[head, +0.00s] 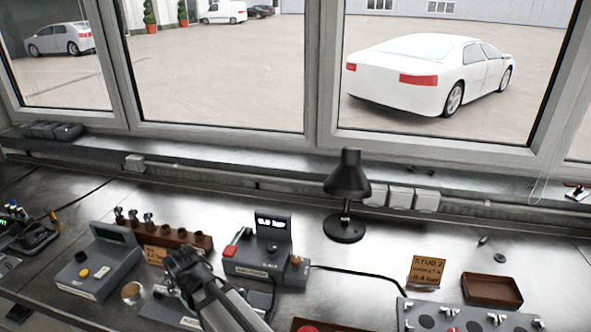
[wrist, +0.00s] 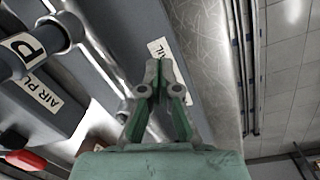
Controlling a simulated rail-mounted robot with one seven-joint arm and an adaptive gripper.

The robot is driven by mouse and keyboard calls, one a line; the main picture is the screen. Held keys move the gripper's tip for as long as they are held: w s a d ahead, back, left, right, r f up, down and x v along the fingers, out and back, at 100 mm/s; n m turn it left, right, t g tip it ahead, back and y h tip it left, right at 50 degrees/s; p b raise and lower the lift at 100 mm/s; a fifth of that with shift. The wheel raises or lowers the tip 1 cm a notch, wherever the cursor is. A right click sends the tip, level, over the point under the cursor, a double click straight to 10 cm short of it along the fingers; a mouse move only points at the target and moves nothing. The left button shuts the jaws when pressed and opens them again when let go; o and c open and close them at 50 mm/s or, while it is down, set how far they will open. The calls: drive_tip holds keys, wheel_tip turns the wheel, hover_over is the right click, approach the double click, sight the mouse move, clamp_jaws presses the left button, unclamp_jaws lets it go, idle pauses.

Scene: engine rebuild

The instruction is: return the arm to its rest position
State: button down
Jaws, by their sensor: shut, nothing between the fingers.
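My gripper shows in the wrist view (wrist: 159,72) with its green-grey fingers drawn together at the tips and nothing between them. Behind it in that view is a grey surface with a white label (wrist: 160,48), partly hidden by the fingers. In the head view my arm reaches in from the bottom edge, and its dark end is over the workbench (head: 60,185), between two grey devices. The fingertips are hard to make out in the head view.
A grey box with a yellow button (head: 95,268) stands left of my arm, a grey device with a screen (head: 268,250) right. Behind are a brown rack (head: 170,238) and black lamp (head: 346,228).

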drive_tip(key=shift+n, duration=0.3)
drive_tip(key=a, duration=0.2)
drive_tip(key=w+a+r, duration=0.1)
drive_tip(key=a, duration=0.3)
drive_tip(key=shift+w+r, duration=0.3)
drive_tip(key=shift+w, duration=0.1)
drive_tip(key=shift+d, duration=0.1)
